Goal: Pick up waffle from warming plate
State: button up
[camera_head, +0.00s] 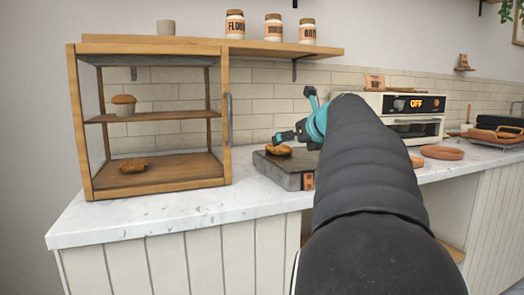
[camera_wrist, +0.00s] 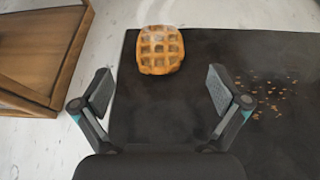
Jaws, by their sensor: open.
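A golden-brown waffle (camera_wrist: 161,50) with a square grid lies on the dark warming plate (camera_wrist: 190,115) near its far edge in the wrist view. In the head view the waffle (camera_head: 278,150) sits on the left part of the plate (camera_head: 275,172). My gripper (camera_wrist: 157,88) is open and empty, with its fingers spread wider than the waffle. The waffle lies just beyond the fingertips, roughly centred between them. In the head view my gripper (camera_head: 290,136) is close to the waffle, and my arm hides part of the plate.
A wooden display case (camera_head: 155,120) with a muffin (camera_head: 123,105) and a pastry (camera_head: 133,165) stands left of the plate. An oven (camera_head: 410,115) reading OFF stands to the right. Crumbs (camera_wrist: 265,97) lie on the plate's right side. Jars (camera_head: 273,27) stand on the shelf above.

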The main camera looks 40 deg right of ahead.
aim_at(280, 146)
jog(key=shift+x, duration=3.9)
jog(key=shift+f, duration=0.1)
jog(key=shift+s, duration=0.1)
jog(key=shift+c, duration=0.3)
jog(key=c, duration=1.2)
